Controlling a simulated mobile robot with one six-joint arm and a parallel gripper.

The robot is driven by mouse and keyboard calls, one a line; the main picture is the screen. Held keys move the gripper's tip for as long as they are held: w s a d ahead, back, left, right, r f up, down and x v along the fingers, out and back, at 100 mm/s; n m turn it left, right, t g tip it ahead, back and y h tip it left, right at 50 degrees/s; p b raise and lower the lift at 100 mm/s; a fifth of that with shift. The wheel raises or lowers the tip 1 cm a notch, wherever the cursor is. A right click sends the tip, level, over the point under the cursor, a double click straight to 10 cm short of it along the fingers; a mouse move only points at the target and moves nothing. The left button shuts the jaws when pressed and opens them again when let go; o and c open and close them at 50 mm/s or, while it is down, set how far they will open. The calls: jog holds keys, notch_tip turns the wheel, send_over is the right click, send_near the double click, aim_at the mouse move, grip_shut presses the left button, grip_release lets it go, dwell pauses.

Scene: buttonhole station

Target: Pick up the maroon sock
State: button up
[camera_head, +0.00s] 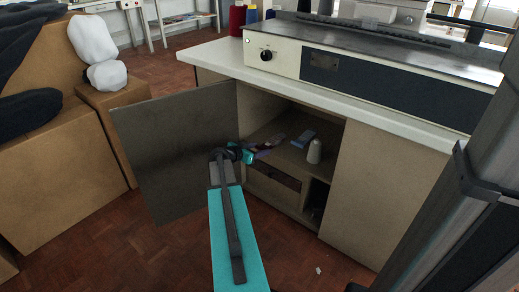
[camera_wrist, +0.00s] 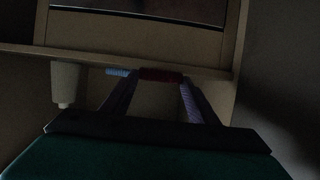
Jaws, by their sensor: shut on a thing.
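The maroon sock (camera_wrist: 160,75) shows in the wrist view as a dark red roll between my two fingertips. My gripper (camera_wrist: 161,78) is shut on it, one finger at each end. The sock is at the edge of the shelf in the picture; I cannot tell whether it still touches the shelf. In the head view my arm reaches past the open door into the cupboard, and the sock is too small and dark there to make out surely.
A white bottle (camera_head: 314,151) and a blue item (camera_head: 303,139) are on the cupboard shelf, right of my gripper. The open cupboard door (camera_head: 180,145) stands to the left. The white worktop (camera_head: 330,93) overhangs the opening. Cardboard boxes (camera_head: 60,170) stand further left.

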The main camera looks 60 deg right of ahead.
jog(key=shift+w+a+b, duration=0.15)
jog(key=shift+a+b, duration=0.15)
jog(key=shift+a, duration=0.35)
jog(key=shift+w+a+b, duration=0.15)
jog(key=shift+a+b, duration=0.1)
jog(key=shift+a, duration=0.35)
jog(key=o, duration=1.1)
jog(key=p+v, duration=0.3)
jog(key=v, duration=1)
jog(key=shift+a+r+p, duration=0.2)
jog(key=shift+a+p, duration=0.15)
jog(key=shift+a, duration=0.05)
